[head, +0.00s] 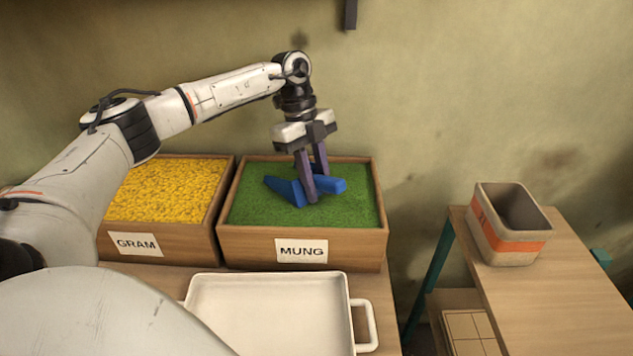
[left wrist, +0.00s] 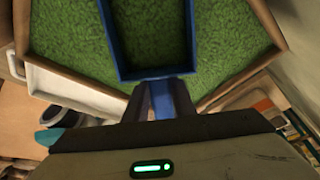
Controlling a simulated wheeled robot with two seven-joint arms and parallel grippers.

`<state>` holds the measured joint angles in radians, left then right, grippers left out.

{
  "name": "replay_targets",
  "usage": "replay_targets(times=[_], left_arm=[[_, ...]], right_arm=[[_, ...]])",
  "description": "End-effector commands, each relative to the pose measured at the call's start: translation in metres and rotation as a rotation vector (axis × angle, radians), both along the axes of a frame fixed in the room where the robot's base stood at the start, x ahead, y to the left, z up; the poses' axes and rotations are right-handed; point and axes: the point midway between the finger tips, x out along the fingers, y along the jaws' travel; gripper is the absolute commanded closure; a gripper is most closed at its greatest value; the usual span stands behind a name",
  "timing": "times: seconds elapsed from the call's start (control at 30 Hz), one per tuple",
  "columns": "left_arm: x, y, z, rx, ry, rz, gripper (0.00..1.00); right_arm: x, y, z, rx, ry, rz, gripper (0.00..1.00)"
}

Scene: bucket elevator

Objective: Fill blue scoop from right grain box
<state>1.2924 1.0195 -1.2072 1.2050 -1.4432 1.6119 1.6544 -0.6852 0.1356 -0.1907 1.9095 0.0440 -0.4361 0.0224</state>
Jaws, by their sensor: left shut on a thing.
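The blue scoop (head: 284,189) is at the surface of the green grain in the right grain box (head: 248,246), labelled MUNG. My left gripper (head: 316,186) points down over this box and is shut on the scoop's handle. In the left wrist view the scoop (left wrist: 113,35) lies ahead of my left gripper (left wrist: 160,104). Green grain shows within its blue walls; how deep it is I cannot tell. Part of the scoop is hidden behind my fingers in the head view. My right gripper is not in view.
A box of yellow grain (head: 160,239), labelled GRAM, stands at the left. A white tray (head: 270,279) with a handle lies in front of the MUNG box. A beige bin with an orange band (head: 516,248) stands on a separate table (head: 560,290) at the right.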

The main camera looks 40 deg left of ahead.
Motion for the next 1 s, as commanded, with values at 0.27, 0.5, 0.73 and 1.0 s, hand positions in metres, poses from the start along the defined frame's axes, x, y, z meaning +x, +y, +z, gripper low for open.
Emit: replay_targets(times=[0.27, 0.5, 0.73, 1.0], left_arm=[[0.000, -0.014, 0.019, 0.232, -0.026, -0.007, 1.00], [-0.001, -0.031, 0.025, 0.365, -0.036, -0.004, 1.00], [-0.002, -0.038, 0.038, 0.419, -0.041, 0.002, 1.00], [-0.002, -0.043, 0.058, 0.435, -0.041, 0.002, 1.00]], right_arm=[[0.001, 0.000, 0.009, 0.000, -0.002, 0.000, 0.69], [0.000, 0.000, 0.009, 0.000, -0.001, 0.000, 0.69], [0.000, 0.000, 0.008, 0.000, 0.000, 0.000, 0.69], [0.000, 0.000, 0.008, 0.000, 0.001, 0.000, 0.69]])
